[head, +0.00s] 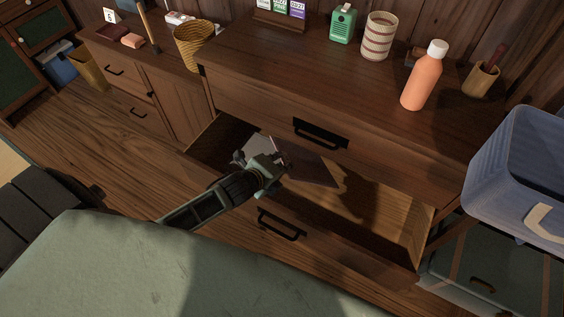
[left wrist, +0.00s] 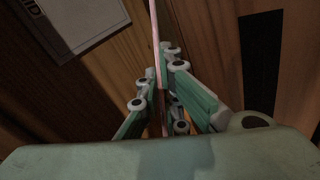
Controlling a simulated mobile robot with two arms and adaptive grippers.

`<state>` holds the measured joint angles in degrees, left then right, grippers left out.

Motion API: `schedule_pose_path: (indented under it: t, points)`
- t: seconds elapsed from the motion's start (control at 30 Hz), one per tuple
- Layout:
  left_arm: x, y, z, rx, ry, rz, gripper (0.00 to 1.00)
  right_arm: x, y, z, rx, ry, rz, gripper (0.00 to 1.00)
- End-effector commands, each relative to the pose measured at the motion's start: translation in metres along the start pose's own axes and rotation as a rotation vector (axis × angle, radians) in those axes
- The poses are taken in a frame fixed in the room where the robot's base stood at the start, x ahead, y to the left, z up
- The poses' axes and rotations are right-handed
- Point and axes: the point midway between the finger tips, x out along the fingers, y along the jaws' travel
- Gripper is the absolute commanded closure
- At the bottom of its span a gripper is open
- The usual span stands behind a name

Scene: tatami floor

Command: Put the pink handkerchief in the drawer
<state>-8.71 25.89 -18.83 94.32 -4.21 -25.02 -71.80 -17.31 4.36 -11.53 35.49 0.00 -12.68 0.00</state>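The drawer (head: 372,222) of the dark wooden chest is pulled open. My left gripper (head: 277,160) is over the left part of its opening. In the left wrist view the fingers (left wrist: 166,85) are close together on a thin pink strip, which looks like the pink handkerchief (left wrist: 154,25) seen edge-on. It stretches away from the fingers toward the drawer floor; whether it touches the floor I cannot tell. My right gripper is not in view.
A flat grey item (head: 312,168) lies in the drawer; it also shows in the left wrist view (left wrist: 85,22). On the chest top stand an orange bottle (head: 423,80), a striped cup (head: 376,38) and a green box (head: 342,24). A blue bin (head: 520,170) is at the right.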

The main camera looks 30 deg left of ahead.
Motion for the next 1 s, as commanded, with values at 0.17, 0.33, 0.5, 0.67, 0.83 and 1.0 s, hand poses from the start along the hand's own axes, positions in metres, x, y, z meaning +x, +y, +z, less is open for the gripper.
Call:
schedule_pose_path:
  t: [0.17, 0.33, 0.5, 0.67, 0.83, 1.0]
  points:
    - [0.0037, 0.0045, -0.0010, 0.001, 0.000, -0.002, 1.00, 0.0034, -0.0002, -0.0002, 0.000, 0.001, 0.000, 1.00]
    - [0.0047, 0.0058, -0.0012, 0.002, 0.000, -0.002, 1.00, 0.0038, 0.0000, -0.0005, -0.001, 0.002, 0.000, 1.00]
    - [0.0046, 0.0060, -0.0012, 0.001, 0.000, -0.001, 0.83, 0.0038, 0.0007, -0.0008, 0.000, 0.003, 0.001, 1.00]
    - [0.0045, 0.0061, -0.0012, 0.001, 0.000, -0.001, 0.77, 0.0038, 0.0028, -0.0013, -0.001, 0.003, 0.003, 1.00]
    - [0.0044, 0.0060, -0.0012, 0.001, 0.000, -0.001, 0.77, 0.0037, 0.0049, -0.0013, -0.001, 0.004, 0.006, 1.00]
    - [-0.0022, -0.0033, 0.0009, -0.001, 0.000, -0.001, 0.77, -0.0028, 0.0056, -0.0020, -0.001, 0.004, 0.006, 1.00]
